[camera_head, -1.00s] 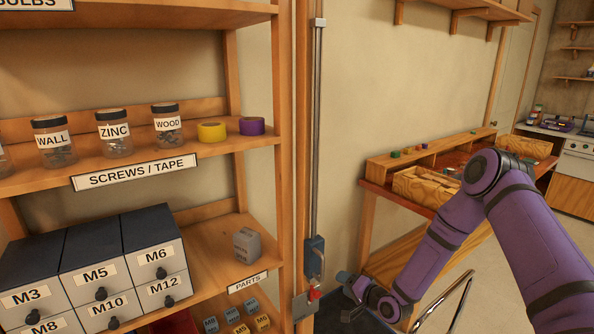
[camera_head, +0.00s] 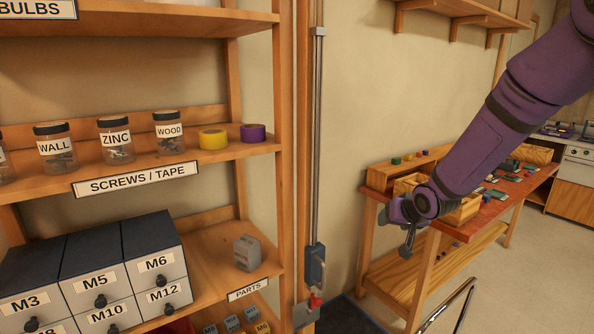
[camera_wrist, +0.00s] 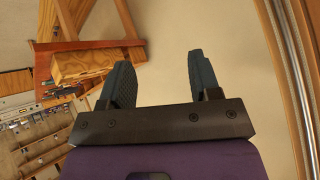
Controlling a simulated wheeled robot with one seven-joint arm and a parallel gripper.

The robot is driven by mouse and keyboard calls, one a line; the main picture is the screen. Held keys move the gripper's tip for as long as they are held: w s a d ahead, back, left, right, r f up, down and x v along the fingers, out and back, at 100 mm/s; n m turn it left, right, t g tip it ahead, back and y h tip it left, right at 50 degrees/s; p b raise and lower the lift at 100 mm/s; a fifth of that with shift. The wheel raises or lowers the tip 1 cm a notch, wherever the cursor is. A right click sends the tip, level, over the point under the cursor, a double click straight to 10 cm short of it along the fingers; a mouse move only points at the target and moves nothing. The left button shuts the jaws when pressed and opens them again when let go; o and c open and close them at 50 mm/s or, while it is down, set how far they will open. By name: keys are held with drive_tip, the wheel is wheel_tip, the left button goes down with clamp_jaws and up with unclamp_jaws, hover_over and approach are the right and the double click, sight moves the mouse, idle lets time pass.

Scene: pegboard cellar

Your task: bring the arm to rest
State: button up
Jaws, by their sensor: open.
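My arm (camera_head: 498,125) is purple and reaches down from the upper right in the head view. My gripper (camera_head: 407,250) is at its lower end, in front of the workbench's near end as seen there. In the wrist view my gripper (camera_wrist: 160,82) shows two dark fingers spread apart with nothing between them. Beyond the fingers is plain wall or floor; I cannot tell which.
A wooden shelf (camera_head: 232,152) with jars, tape and drawers stands at left. The workbench (camera_head: 480,222) holds wooden trays at right. A curved metal rail (camera_head: 450,308) is at the bottom.

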drive_tip(key=s+d+r+g+h, duration=0.1)
drive_tip(key=s+d+r+h, duration=0.1)
drive_tip(key=s+r, duration=0.65)
drive_tip(key=s+d+r+g+h, duration=0.1)
drive_tip(key=s+d+r, duration=0.2)
drive_tip(key=s+r, duration=0.5)
drive_tip(key=s+r+g, duration=0.1)
drive_tip(key=s+r, duration=0.2)
drive_tip(key=s, duration=1.7)
drive_tip(key=shift+s+n+g+y, duration=0.3)
drive_tip(key=shift+s+n+y, duration=0.05)
drive_tip(key=shift+n+y, duration=0.05)
